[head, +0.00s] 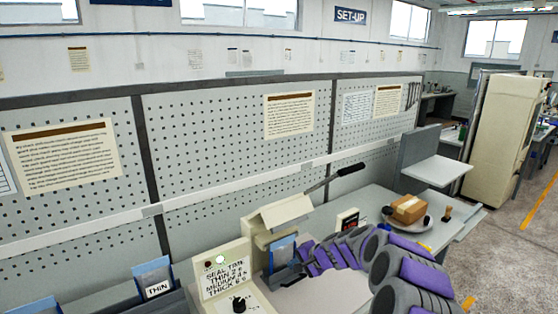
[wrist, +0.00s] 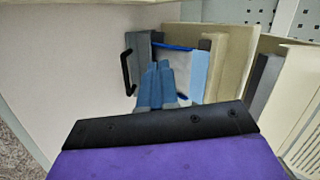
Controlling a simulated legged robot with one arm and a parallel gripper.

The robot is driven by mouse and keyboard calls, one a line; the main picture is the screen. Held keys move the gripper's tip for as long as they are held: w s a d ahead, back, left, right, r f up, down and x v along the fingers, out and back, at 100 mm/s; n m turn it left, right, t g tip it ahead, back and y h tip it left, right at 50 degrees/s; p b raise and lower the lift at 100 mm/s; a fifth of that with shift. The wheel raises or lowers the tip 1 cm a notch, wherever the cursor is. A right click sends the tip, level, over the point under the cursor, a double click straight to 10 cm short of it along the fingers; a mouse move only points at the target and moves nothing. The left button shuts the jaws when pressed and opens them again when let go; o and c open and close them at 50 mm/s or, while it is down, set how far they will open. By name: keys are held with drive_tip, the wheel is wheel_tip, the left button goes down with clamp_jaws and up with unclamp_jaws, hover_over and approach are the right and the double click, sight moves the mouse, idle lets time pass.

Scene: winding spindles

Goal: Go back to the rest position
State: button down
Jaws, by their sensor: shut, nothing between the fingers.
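My gripper (wrist: 158,68) shows in the wrist view with its two blue-grey fingers together and nothing between them. It points at the front of a cream sealing machine (wrist: 228,60). In the head view my grey and purple arm reaches in from the lower right, and the gripper end is low at the machine (head: 280,214), near a blue packet (head: 283,250). A light blue piece (wrist: 199,76) stands just right of the fingers in the wrist view. I cannot tell whether the fingers touch anything.
A lever with a black handle (head: 350,169) sticks up behind the machine. A seal-time panel (head: 226,270) and a bin marked THIN (head: 152,276) are left. A brown box (head: 408,207) sits on a round plate at right. A pegboard wall (head: 230,130) stands behind.

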drive_tip(key=s+a+r+n+g, duration=0.25)
drive_tip(key=s+r, duration=0.25)
drive_tip(key=s, duration=0.6)
drive_tip(key=s+a+r+n+g, duration=0.2)
drive_tip(key=s+a+r+n, duration=0.3)
drive_tip(key=s, duration=0.7)
drive_tip(key=s+d+g+h, duration=0.1)
drive_tip(key=s+d, duration=0.4)
drive_tip(key=s, duration=0.5)
drive_tip(key=s+d+g+h, duration=0.1)
drive_tip(key=s+d+h, duration=0.2)
drive_tip(key=s, duration=0.8)
drive_tip(key=s+d+g+h, duration=0.1)
drive_tip(key=s+d+h, duration=0.2)
drive_tip(key=s+d, duration=0.5)
drive_tip(key=s+n, duration=0.1)
drive_tip(key=s, duration=0.2)
